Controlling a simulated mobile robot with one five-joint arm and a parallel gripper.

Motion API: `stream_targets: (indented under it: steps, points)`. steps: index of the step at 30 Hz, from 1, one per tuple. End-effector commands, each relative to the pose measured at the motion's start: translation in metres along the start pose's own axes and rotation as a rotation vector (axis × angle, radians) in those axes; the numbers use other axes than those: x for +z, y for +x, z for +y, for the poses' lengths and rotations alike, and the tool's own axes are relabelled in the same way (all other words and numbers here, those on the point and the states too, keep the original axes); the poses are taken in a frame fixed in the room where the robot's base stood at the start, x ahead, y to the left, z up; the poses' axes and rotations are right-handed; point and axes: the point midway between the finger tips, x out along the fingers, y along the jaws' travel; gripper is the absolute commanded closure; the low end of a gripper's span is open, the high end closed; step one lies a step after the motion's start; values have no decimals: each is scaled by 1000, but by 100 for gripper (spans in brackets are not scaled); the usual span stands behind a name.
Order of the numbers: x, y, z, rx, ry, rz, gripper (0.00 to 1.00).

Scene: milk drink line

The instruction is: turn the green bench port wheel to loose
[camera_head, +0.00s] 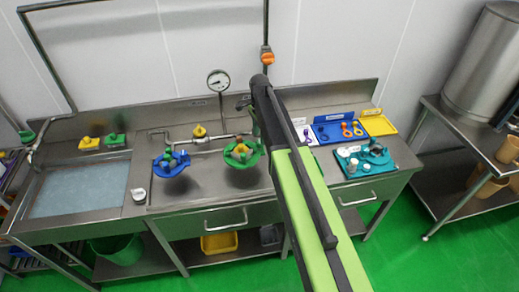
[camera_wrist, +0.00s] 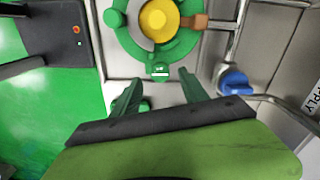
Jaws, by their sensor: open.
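The green port wheel (camera_head: 242,153) stands on the steel bench in the head view, with a yellow hub in its middle. In the wrist view the green wheel (camera_wrist: 120,20) is at the top, partly cut off by the frame edge, around its yellow hub (camera_wrist: 158,18). A brown block sits at its right side, and a green tab with a white mark at its near side. My gripper (camera_wrist: 158,88) is open and empty. Its two green fingers point toward the wheel's near side, apart from the rim as far as I can tell.
A blue wheel (camera_head: 171,164) stands left of the green one. A gauge (camera_head: 218,81) and pipes are behind. A blue knob (camera_wrist: 235,82) on a pipe is right of my fingers. A teal tray (camera_head: 350,165) and a sink (camera_head: 80,188) flank the bench.

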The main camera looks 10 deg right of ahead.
Motion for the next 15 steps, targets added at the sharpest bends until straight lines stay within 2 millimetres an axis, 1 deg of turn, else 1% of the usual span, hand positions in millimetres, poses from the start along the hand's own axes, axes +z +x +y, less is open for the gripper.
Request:
stream_targets:
  steps: [1,4,7,13,14,15]
  points:
    - [0,19,0,0,0,0,48]
    - [1,28,0,0,-1,0,48]
    - [1,30,0,0,-1,0,48]
    - [1,28,0,0,-1,0,48]
    - [1,28,0,0,-1,0,50]
    - [1,28,0,0,-1,0,55]
